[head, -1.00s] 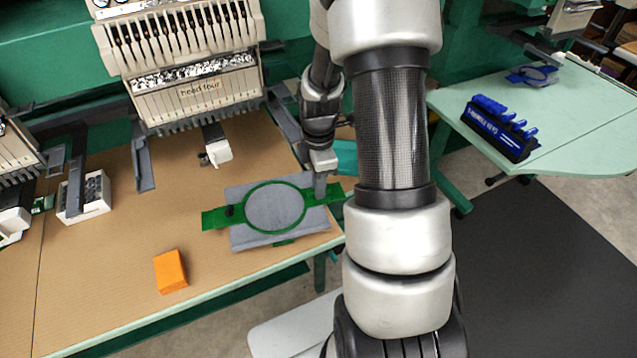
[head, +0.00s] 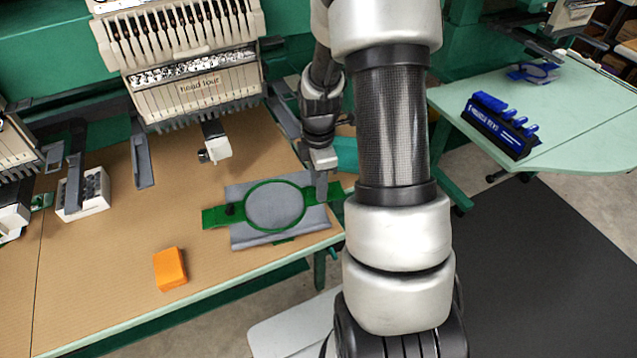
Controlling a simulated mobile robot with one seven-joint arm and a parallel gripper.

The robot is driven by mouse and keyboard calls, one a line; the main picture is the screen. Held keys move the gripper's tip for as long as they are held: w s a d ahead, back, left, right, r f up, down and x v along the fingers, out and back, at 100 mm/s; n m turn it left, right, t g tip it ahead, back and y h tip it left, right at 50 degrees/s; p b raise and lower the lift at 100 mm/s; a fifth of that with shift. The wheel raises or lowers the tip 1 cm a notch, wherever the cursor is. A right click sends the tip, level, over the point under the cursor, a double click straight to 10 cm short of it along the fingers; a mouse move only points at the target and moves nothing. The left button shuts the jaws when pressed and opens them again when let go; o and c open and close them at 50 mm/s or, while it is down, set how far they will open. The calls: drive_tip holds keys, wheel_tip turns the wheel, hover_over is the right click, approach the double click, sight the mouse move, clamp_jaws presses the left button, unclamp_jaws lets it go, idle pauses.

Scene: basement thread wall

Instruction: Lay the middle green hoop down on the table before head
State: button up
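A green hoop (head: 247,209) with flat side arms holds a grey cloth (head: 241,232). It lies flat, or very nearly flat, at the tan table's (head: 110,268) right front, in front of the machine head labelled "head four" (head: 198,92). Whether it touches the table all round I cannot tell. My gripper (head: 321,186) points down at the hoop's right arm. One grey finger shows there, touching or just above the green arm. The other finger is hidden, so its opening and grip cannot be told.
An orange block (head: 170,268) sits on the table left of the hoop. A white box (head: 84,192) with grey parts stands farther left. A blue tool rack (head: 502,125) stands on the pale green table (head: 590,115) at right. The table between box and hoop is clear.

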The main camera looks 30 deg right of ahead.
wheel_tip(320, 180, up, 18)
drive_tip(key=p, duration=0.2)
drive_tip(key=shift+f, duration=0.2)
